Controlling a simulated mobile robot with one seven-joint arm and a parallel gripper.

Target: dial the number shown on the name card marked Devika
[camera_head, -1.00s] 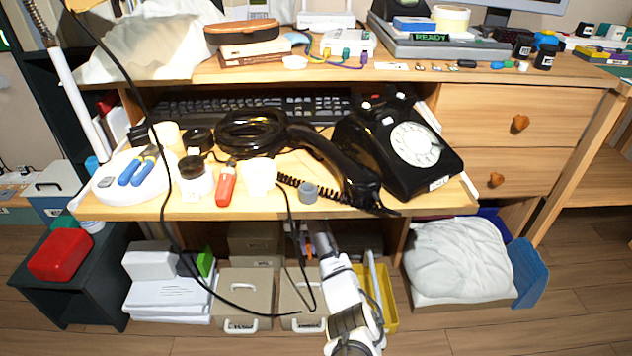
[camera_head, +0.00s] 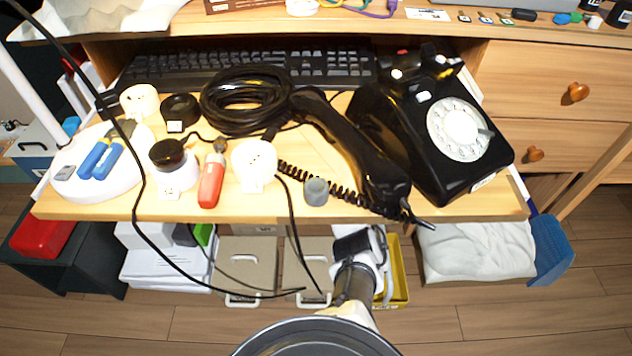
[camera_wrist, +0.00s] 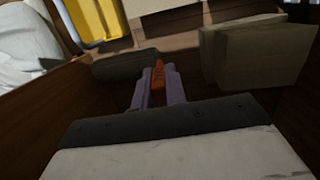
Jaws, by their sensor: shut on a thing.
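The black dial phone (camera_head: 395,130) sits at the right of the pull-out shelf, with its pale dial (camera_head: 457,128) facing up. The black handset (camera_head: 355,150) lies off the cradle, along the phone's left side. A small white card (camera_head: 428,14) lies on the upper desktop; its writing is too small to read, and I cannot make out the name Devika anywhere. In the wrist view my gripper (camera_wrist: 158,72) is shut on a slim orange thing (camera_wrist: 158,84) in the dark space under the desk. In the head view the gripper is hidden; only my arm shows.
The shelf's front edge (camera_head: 250,213) lies above my arm. A grey cup (camera_head: 316,191), an orange-handled tool (camera_head: 211,180), white round items and coiled black cable (camera_head: 245,100) crowd the shelf. Boxes and a yellow bin (camera_wrist: 98,18) surround the gripper below.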

